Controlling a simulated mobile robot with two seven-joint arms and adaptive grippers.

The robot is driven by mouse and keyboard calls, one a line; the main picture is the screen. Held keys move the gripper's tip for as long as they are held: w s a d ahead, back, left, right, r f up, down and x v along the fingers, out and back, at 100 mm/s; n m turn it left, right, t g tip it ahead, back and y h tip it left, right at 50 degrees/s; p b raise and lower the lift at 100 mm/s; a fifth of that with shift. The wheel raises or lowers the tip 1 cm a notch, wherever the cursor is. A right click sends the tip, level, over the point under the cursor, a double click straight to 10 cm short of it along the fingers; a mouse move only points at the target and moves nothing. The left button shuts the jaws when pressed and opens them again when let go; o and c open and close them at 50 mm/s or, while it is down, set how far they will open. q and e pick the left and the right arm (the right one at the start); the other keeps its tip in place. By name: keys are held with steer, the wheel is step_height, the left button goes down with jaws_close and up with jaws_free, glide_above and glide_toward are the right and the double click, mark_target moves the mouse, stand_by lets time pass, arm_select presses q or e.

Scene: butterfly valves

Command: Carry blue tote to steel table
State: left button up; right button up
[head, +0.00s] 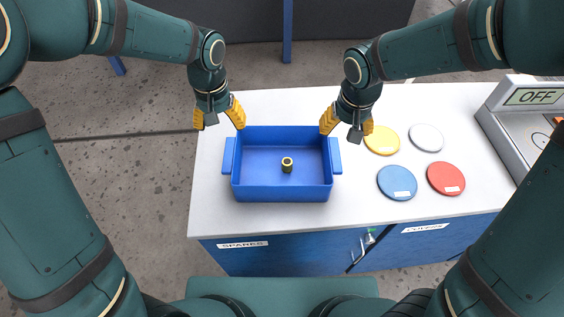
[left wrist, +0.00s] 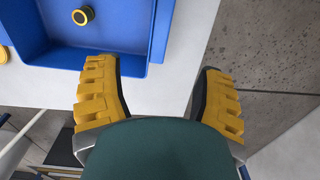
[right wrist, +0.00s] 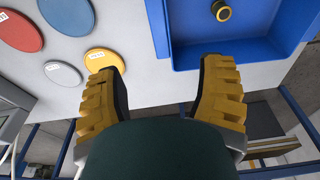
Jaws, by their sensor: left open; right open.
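The blue tote (head: 282,193) sits on a white-topped workbench, with a handle tab on each side. A small dark and yellow ring-shaped part (head: 287,165) lies inside it; it also shows in the left wrist view (left wrist: 82,15) and the right wrist view (right wrist: 221,11). My left gripper (head: 219,122) is open and empty at the tote's far left corner. My right gripper (head: 346,129) is open and empty near its far right corner. In the wrist views the tote's wall shows beyond the fingers of both grippers. No steel table can be made out for certain.
Yellow (head: 381,140), white (head: 426,138), blue (head: 397,183) and red (head: 446,178) discs lie right of the tote. Bare floor lies left of the bench.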

mark_target(229, 154)
arm_select(q)
step_height(229, 154, down, 14)
steer(key=shift+w, duration=0.15)
arm_select(e)
steer(key=f, duration=0.4)
steer(key=w+f, duration=0.1)
steer(key=f, duration=0.4)
steer(key=w+f, duration=0.1)
steer(key=f, duration=0.3)
steer(key=shift+w+f, duration=0.2)
steer(key=shift+f, duration=0.2)
arm_select(q)
jaws_close()
arm_select(e)
jaws_close()
